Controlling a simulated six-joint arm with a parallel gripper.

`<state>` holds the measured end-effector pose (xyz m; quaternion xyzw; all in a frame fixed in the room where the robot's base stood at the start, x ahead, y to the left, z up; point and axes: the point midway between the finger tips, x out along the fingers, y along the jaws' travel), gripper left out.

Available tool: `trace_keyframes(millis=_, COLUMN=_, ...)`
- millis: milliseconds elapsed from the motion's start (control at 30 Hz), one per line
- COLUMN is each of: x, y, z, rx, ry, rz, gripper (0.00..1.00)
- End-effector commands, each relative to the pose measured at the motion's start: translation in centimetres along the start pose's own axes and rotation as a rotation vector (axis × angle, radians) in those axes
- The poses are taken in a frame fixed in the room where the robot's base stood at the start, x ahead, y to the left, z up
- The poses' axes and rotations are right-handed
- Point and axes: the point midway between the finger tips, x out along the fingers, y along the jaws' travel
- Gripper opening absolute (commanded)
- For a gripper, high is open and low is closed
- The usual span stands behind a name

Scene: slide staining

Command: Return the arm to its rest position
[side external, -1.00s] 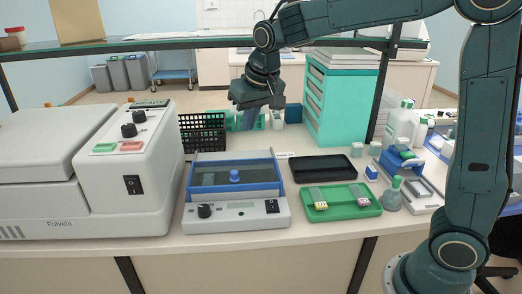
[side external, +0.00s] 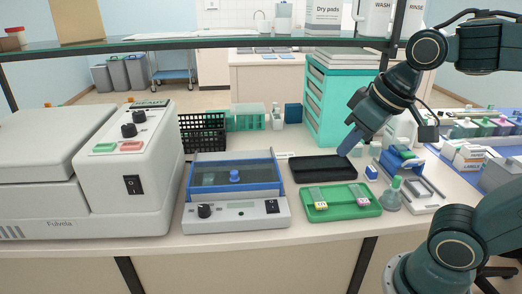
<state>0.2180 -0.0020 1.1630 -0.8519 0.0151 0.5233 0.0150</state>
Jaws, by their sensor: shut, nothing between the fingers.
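My gripper (side external: 350,142) hangs in the air at the right of the middle, its fingers pointing down and to the left. The fingers are shut with nothing seen between them. In the picture its tips lie just above the back right edge of the black tray (side external: 322,169). My arm reaches in from the right edge, its links folded back to the right.
A green tray (side external: 337,213) holding slides lies in front of the black tray. A blue-framed stainer (side external: 239,190) and a large grey machine (side external: 125,165) stand left. A flask (side external: 392,193) is at right. A teal drawer cabinet (side external: 327,105) stands behind, under a glass shelf (side external: 180,44).

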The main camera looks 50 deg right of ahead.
Motion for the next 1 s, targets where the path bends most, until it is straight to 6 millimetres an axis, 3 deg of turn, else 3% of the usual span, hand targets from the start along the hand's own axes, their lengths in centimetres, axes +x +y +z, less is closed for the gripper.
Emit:
trace_keyframes(millis=100, x=-0.2, y=0.1, z=2.2, rx=-0.019, ry=0.013, rz=-0.005, gripper=0.00)
trace_keyframes(millis=300, x=-0.1, y=0.0, z=4.1, rx=-0.038, ry=0.023, rz=-0.010, gripper=0.00)
trace_keyframes(millis=1000, x=-0.1, y=0.0, z=4.4, rx=-0.041, ry=0.022, rz=-0.010, gripper=0.00)
